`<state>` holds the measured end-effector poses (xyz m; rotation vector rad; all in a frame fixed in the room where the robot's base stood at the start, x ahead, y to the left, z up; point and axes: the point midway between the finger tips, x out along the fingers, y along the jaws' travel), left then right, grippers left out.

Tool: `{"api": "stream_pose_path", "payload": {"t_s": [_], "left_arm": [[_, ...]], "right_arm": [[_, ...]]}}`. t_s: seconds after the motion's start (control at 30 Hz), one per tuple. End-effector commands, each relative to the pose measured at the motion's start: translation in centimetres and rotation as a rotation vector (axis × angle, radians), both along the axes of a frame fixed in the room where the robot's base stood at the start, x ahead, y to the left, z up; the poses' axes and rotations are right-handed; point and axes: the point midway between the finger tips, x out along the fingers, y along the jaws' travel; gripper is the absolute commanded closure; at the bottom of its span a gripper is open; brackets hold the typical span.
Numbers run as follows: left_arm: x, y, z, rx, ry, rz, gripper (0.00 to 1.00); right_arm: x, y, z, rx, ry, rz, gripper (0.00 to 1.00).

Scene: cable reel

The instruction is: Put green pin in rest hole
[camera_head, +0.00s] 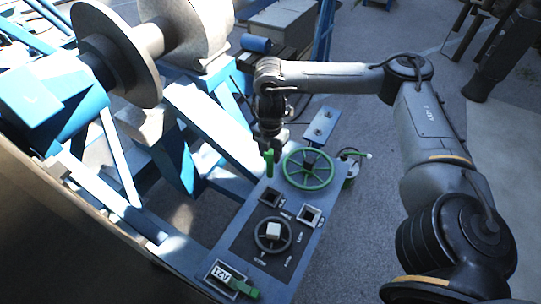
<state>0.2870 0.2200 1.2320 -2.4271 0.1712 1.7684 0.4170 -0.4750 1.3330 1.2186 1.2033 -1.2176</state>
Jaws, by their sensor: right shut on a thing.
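The green pin (269,163) is upright below my right gripper (270,147), near the left edge of the blue-grey control panel (303,252). My right gripper comes down from above and is shut on the top of the pin. Whether the pin's lower end touches the panel or is in a hole cannot be told. A small grey plate (320,127) with two round spots stands behind the green handwheel; I cannot tell whether either spot is the rest hole. My left gripper is not in view.
The green handwheel (307,168) is close to the right of the pin. A dark handwheel (272,235), square sockets and a green lever (243,288) are nearer on the panel. A large reel (117,52) on a blue frame (205,125) fills the left.

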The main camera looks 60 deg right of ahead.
Motion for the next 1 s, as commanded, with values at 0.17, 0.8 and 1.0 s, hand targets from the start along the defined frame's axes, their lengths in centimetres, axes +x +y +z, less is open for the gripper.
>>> {"api": "stream_pose_path", "payload": {"t_s": [0.17, 0.8, 1.0], "left_arm": [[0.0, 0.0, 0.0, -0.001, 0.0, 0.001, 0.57], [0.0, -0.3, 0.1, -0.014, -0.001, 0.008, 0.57], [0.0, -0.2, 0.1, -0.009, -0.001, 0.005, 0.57]], "right_arm": [[0.1, 0.0, 1.3, -0.001, -0.005, 0.0, 1.0], [0.0, 0.0, 4.5, 0.0, -0.003, -0.001, 1.0], [0.0, -0.1, 4.6, 0.0, -0.001, -0.002, 1.0]]}}
